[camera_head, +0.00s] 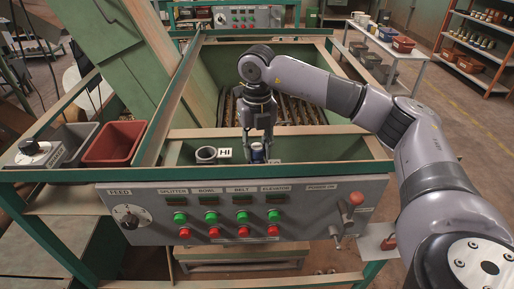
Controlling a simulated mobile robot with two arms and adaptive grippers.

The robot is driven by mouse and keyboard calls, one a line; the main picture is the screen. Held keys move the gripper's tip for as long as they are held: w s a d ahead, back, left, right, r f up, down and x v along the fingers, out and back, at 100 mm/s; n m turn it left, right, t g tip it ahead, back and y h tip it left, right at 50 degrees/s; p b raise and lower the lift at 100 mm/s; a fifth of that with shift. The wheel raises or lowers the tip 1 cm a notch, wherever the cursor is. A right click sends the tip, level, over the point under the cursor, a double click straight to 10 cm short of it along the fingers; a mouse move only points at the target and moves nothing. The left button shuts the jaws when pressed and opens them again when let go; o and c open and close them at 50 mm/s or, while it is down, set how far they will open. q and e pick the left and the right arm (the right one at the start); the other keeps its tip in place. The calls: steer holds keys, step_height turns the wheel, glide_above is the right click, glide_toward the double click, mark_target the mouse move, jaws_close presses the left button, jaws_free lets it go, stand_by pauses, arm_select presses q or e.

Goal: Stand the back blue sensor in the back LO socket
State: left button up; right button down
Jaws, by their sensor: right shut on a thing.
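My right gripper (259,139) points down over the green shelf behind the control panel. It is shut on a blue sensor (258,152), which looks upright and sits at the spot beside the LO label (273,161). The label is partly hidden, and the socket there is covered by the sensor and the gripper. I cannot tell whether the sensor is fully seated. To the left, a grey round socket (206,155) stands by the white HI label (225,153) and looks empty. My left gripper is not in view.
The control panel (240,235) with green and red buttons runs along the front. A red bin (113,143) and a grey bin (72,139) stand at the left. Green frame rails surround the hopper. A white table (385,42) with bins stands at the back right.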

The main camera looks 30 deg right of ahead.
steer(key=shift+f+b, duration=0.4)
steer(key=shift+f, duration=0.15)
steer(key=c, duration=1.5)
jaws_free()
steer(key=shift+r+p, duration=3.75)
steer(key=shift+r, duration=1.75)
steer(key=shift+f, duration=0.1)
